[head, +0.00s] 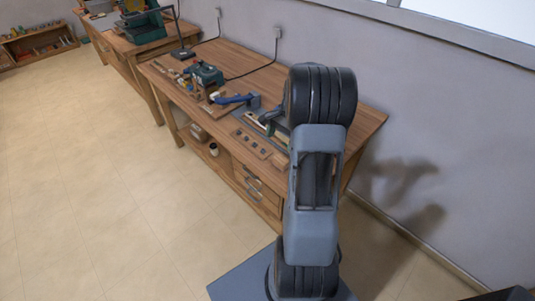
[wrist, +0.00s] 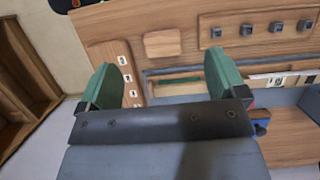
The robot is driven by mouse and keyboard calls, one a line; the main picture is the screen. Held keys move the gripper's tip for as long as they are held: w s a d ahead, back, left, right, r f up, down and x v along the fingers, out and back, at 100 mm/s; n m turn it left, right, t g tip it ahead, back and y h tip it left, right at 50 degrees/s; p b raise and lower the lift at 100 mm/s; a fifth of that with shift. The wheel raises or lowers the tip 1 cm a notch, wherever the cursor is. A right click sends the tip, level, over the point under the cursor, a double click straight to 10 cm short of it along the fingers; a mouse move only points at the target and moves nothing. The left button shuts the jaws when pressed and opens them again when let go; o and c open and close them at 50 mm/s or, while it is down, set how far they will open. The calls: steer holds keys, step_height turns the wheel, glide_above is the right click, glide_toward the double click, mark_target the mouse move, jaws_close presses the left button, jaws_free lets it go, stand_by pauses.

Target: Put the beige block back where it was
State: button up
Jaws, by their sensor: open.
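The beige block (wrist: 163,43) lies flat on the brown wood of the workbench in the wrist view. My gripper (wrist: 162,66) is open and empty, its two green fingers set wide apart. The block shows beyond the gap between the fingertips, touching neither. Below it in the picture runs a long grey-edged tray (wrist: 190,73) with pale and dark strips inside. Part of this tray is hidden by the right finger.
A wooden strip with several dark cubes (wrist: 246,29) lies to the right of the block. A wooden piece with small white labels (wrist: 125,75) lies to the left. On the workbench (head: 355,118) stand a green machine (head: 205,75) and a blue-handled tool (head: 232,99).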

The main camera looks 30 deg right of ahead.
steer(key=s+a+r+n+t+h, duration=0.1)
steer(key=s+a+r+n, duration=0.1)
steer(key=a+r+n, duration=0.35)
steer(key=s+a+r+n+t+h, duration=0.1)
steer(key=s+a+r+n+h, duration=0.15)
steer(key=a, duration=0.55)
steer(key=s+a+r+n+t, duration=0.2)
steer(key=s+a+n, duration=0.5)
steer(key=a, duration=0.1)
steer(key=shift+s+a+r+n+t, duration=0.15)
steer(key=shift+s+r+n+t, duration=0.15)
steer(key=shift+n, duration=0.1)
